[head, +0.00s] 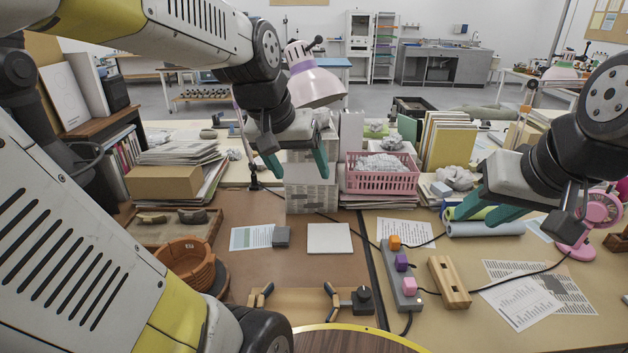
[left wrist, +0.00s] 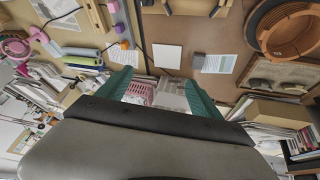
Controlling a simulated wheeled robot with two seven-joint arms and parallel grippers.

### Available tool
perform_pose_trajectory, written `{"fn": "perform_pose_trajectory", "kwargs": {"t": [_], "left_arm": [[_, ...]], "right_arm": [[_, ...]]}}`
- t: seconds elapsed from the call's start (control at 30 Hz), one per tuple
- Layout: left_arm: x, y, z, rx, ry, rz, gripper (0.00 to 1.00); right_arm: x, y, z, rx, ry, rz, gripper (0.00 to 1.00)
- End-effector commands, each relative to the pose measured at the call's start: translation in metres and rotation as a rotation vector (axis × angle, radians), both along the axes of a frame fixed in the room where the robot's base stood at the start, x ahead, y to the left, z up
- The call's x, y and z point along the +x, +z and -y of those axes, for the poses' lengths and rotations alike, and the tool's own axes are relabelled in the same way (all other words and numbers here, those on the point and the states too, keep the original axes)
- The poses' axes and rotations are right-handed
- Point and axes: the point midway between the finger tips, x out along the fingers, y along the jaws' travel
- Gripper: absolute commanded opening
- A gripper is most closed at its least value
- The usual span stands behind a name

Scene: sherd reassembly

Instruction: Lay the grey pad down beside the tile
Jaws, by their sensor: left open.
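The small grey pad (head: 283,237) lies on the brown mat, at the right end of a printed sheet and left of the pale square tile (head: 328,238). A narrow gap separates pad and tile. In the left wrist view the pad (left wrist: 199,60) and the tile (left wrist: 167,57) lie flat, also apart. My left gripper (head: 298,168) is open and empty, raised above and beyond them; its two teal fingers (left wrist: 158,82) show in the left wrist view. My right gripper (head: 470,213) is at the right, its teal fingers apart with nothing between them.
A printed sheet (head: 251,237) lies left of the pad. A terracotta pot (head: 188,262) stands at the left. A power strip (head: 401,275) with coloured cubes and a wooden block (head: 449,282) are at the right. A pink basket (head: 383,178) and paper stacks stand behind.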

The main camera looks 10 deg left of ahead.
Motion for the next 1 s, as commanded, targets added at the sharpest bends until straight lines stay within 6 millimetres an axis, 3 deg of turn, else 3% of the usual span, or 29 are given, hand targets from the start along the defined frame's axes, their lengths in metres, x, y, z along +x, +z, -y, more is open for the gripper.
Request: {"fn": "perform_pose_trajectory", "kwargs": {"t": [0.03,0.1,0.3,0.87,1.0], "left_arm": [[-0.021,0.005,0.006,-0.004,-0.018,0.028,0.76],[-0.042,0.008,0.013,-0.009,-0.038,0.054,0.76],[-0.076,0.006,0.023,-0.014,-0.072,0.094,0.76],[-0.080,0.006,0.024,-0.014,-0.075,0.098,0.76],[-0.080,0.006,0.024,-0.014,-0.075,0.098,0.48]], "right_arm": [[0.000,0.000,0.000,0.000,0.000,0.000,0.36],[0.000,0.000,0.000,0.000,0.000,0.000,0.36],[0.000,0.000,0.000,0.000,0.000,0.000,0.36],[0.000,0.000,0.000,0.000,0.000,0.000,0.36],[0.000,0.000,0.000,0.000,0.000,0.000,0.36]]}}
